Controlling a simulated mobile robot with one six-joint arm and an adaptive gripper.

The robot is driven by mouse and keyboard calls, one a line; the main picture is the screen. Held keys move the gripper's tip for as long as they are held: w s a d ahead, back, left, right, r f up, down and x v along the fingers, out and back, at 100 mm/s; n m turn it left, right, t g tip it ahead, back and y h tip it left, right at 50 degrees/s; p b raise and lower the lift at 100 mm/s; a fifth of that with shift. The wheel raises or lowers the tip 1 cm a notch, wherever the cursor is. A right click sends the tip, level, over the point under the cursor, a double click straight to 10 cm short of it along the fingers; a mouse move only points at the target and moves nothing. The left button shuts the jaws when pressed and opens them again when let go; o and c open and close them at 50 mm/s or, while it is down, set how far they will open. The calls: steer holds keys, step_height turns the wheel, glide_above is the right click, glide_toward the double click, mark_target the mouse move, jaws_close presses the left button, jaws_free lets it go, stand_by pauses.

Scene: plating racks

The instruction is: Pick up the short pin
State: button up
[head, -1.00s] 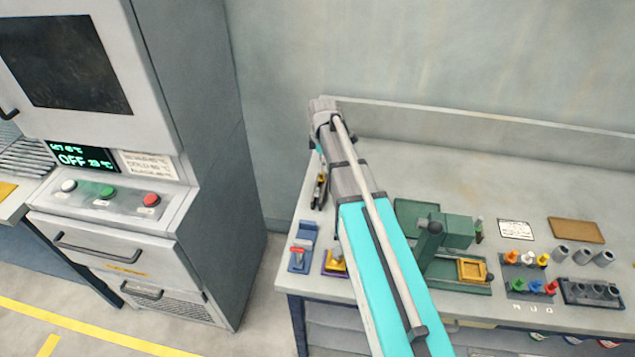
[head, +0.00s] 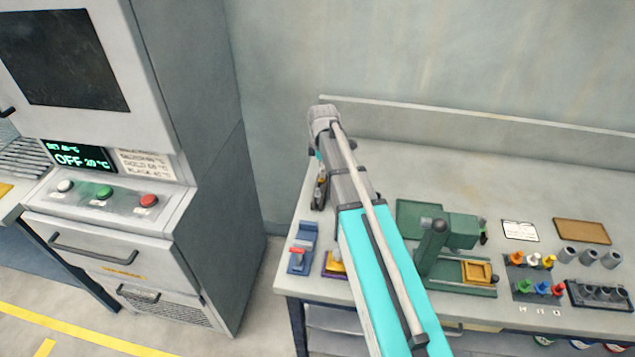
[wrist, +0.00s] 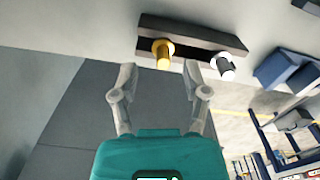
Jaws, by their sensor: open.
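In the wrist view, a dark rack (wrist: 205,38) holds two pins side by side. One is a gold pin (wrist: 162,50) with a wide collar, the other a white and black pin (wrist: 224,66). I cannot tell for sure from these frames which is the short one. My gripper (wrist: 160,72) is open and empty, its fingertips just short of the gold pin and on either side of its line. The white pin lies to the right of the right finger. In the head view the rack (head: 319,192) shows at the bench's left end, partly hidden by my arm.
A blue-grey fixture with a red part (head: 301,248) and a purple-based yellow piece (head: 335,263) stand at the bench's front left. A green press (head: 450,235) stands right of my arm. Coloured pegs (head: 540,288) and grey cylinders (head: 590,257) are farther right. A cabinet (head: 190,180) stands left.

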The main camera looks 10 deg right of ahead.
steer(key=shift+f+b, duration=1.05)
steer(key=shift+f, duration=0.35)
jaws_close()
